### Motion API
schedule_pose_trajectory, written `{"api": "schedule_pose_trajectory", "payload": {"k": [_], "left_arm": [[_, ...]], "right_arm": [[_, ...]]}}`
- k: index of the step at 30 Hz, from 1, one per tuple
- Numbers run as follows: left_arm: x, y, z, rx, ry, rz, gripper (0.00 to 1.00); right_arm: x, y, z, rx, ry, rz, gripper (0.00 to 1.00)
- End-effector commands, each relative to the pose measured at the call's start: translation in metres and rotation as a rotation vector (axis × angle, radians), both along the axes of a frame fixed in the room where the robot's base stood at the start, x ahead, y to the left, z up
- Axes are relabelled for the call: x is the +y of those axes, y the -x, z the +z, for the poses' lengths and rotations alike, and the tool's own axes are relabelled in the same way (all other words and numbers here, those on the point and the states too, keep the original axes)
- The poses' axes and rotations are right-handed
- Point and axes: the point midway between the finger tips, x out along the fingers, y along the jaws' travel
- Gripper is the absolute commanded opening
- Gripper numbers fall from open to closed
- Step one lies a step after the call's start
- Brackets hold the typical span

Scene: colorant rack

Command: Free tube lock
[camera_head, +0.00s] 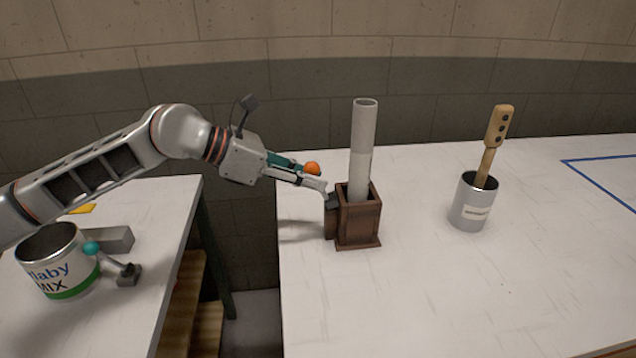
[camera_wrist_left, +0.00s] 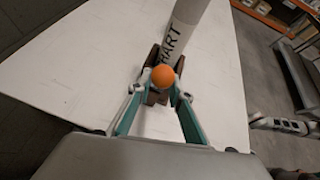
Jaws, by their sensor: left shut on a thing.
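A white tube (camera_head: 362,150) stands upright in a square brown wooden holder (camera_head: 358,222) near the left edge of the right table. The lock's body is mostly hidden by the fingers. My right gripper is not in view.
A metal cup (camera_head: 468,207) with a wooden-handled tool (camera_head: 495,135) stands right of the holder. A blue outline (camera_head: 600,185) marks the far right. On the left table are a large can (camera_head: 60,262) and a teal-knobbed lever (camera_head: 112,262). A gap separates the tables.

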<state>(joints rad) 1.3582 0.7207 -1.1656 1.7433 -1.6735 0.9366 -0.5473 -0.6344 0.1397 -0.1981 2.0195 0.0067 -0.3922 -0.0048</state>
Motion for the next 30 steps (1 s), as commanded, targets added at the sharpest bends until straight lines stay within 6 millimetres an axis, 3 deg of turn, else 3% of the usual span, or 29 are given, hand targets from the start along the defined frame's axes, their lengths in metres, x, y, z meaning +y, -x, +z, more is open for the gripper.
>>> {"api": "schedule_pose_trajectory", "payload": {"k": [1,10,28,29,30], "left_arm": [[0.004,-0.001,-0.011,0.003,0.033,0.004,0.00],[0.011,0.001,-0.010,-0.029,0.164,0.002,0.00],[0.012,0.001,-0.006,-0.045,0.201,0.002,0.00],[0.012,0.001,-0.006,-0.045,0.201,0.002,0.25],[0.012,0.001,-0.006,-0.044,0.201,0.001,0.35]], "right_arm": [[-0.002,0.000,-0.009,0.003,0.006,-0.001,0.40],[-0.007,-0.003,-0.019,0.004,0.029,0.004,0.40],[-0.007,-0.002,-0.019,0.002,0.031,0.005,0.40],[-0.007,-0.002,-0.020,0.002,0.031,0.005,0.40],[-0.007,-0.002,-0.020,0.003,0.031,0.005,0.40]]}}
